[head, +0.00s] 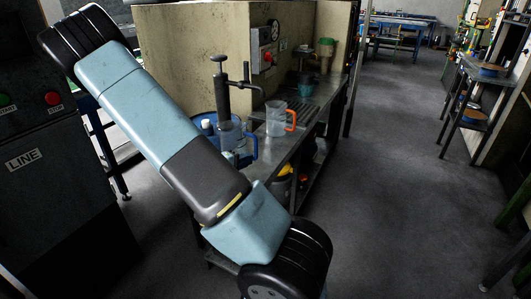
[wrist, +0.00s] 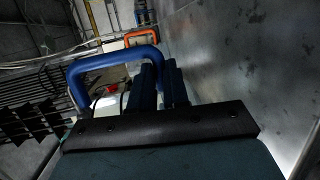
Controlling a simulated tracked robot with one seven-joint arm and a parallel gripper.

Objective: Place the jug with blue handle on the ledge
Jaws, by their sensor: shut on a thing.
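In the head view my gripper is mostly hidden behind the arm. I cannot tell whether the jug's base touches the ledge.
A clear jug with an orange handle (head: 276,118) stands on the ledge to the right. A teal pot (head: 307,84) stands farther back. A beige panel (head: 200,50) backs the ledge.

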